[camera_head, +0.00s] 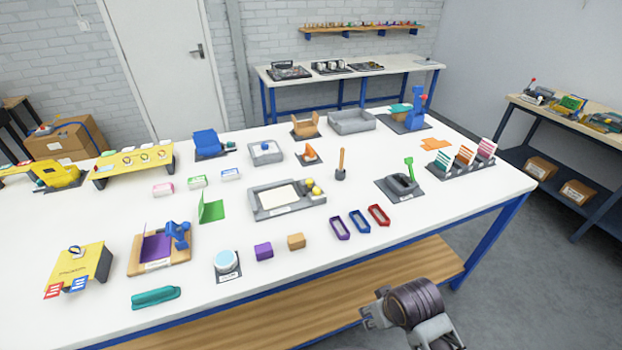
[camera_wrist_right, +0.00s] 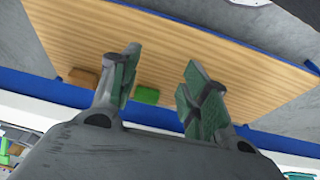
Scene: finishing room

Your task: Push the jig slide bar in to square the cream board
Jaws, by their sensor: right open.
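The cream board (camera_head: 278,196) lies flat in a grey jig tray (camera_head: 262,213) in the middle of the white table. Yellow knobs (camera_head: 313,187) show at the jig's right end; the slide bar itself is too small to make out clearly. My right gripper (camera_head: 370,313) is low at the front of the table, in front of the wooden shelf and apart from the jig. In the right wrist view its two green-padded fingers (camera_wrist_right: 160,78) are spread with nothing between them. The jig is not recognisable in that view. My left gripper is not in view.
Purple, blue and red trays (camera_head: 359,222) lie between the jig and the front edge. An orange block (camera_head: 296,241) and a purple block (camera_head: 263,251) sit in front of the jig. A wooden-handled tool (camera_head: 341,165) stands behind its right end. The table's front right is clear.

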